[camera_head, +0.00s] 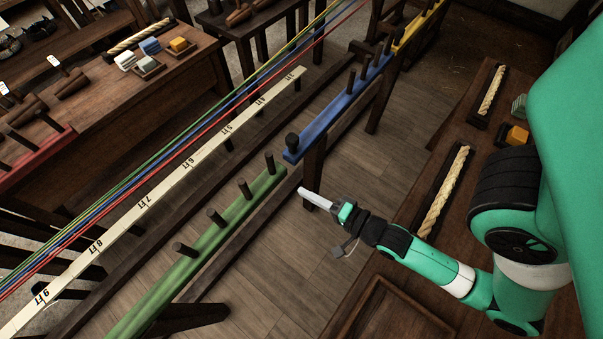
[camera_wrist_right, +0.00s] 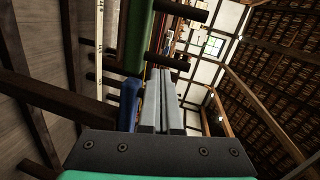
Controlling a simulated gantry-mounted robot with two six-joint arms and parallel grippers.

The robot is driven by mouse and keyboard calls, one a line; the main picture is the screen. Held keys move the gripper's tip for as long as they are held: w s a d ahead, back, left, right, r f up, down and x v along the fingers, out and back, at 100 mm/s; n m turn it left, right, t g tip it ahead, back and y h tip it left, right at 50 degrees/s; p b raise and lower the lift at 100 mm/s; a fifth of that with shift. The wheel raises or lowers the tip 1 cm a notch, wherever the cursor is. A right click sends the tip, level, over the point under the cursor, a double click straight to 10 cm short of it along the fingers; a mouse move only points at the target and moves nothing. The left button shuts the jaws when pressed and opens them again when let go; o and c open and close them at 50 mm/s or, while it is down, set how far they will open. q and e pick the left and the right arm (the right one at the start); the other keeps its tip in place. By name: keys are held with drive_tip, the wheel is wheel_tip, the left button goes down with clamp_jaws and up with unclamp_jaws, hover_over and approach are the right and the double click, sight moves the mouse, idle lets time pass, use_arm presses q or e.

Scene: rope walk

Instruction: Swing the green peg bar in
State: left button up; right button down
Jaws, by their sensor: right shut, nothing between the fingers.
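The green peg bar (camera_head: 206,239) slants from the lower left up to the middle of the head view, with several dark upright pegs along it. Its far end is close to the near end of the blue peg bar (camera_head: 345,104). My right gripper (camera_head: 303,192) is shut and empty, just right of the green bar's far end, with a gap between them in the picture. In the right wrist view my shut fingers (camera_wrist_right: 160,80) point ahead, and the green bar (camera_wrist_right: 136,35) shows to their left with dark pegs. My left gripper is not in view.
A ruler board (camera_head: 165,187) marked in feet runs left of the green bar. Coloured ropes (camera_head: 160,165) stretch beside it. A yellow peg bar (camera_head: 414,32) stands beyond the blue one. Bare floor (camera_head: 275,240) shows between bar and bench.

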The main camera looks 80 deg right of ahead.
sight(279, 179)
drive_tip(key=s+f+m+g, duration=0.1)
drive_tip(key=s+f+m, duration=0.1)
drive_tip(key=s, duration=0.3)
drive_tip(key=shift+s+a+f, duration=0.25)
drive_tip(key=shift+a+f, duration=0.1)
drive_tip(key=shift+a, duration=0.1)
drive_tip(key=b+x, duration=0.2)
drive_tip(key=x, duration=1.1)
drive_tip(key=shift+d+r, duration=0.1)
drive_tip(key=shift+r, duration=0.1)
drive_tip(key=shift+w+d+b, duration=0.2)
drive_tip(key=shift+w+b, duration=0.1)
drive_tip(key=shift+w, duration=0.1)
drive_tip(key=shift+w, duration=0.1)
